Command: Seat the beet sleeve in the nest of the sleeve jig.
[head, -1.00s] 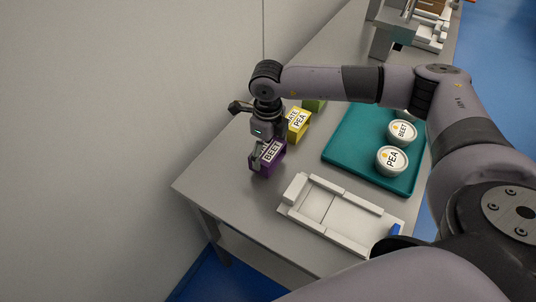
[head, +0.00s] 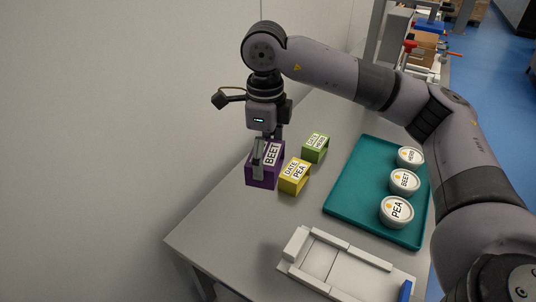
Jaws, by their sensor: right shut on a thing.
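The beet sleeve (head: 252,173) is a purple, open-ended box with a white label reading BEET. My right gripper (head: 262,160) is shut on it and holds it upright, apparently above the table's left side. The finger on the near side covers part of the sleeve. The sleeve jig (head: 345,262) is a white tray with raised rails and a blue piece at its right end, at the front of the table. Its nest looks empty; its right end is partly cut off by the frame. My left gripper is not in view.
A yellow pea sleeve (head: 293,175) and a green sleeve (head: 315,147) stand just right of the held sleeve. A teal tray (head: 358,198) holds white tubs labelled PEA, BEET and one more. Grey table (head: 235,235) is bare between the sleeves and the jig. A wall rises at left.

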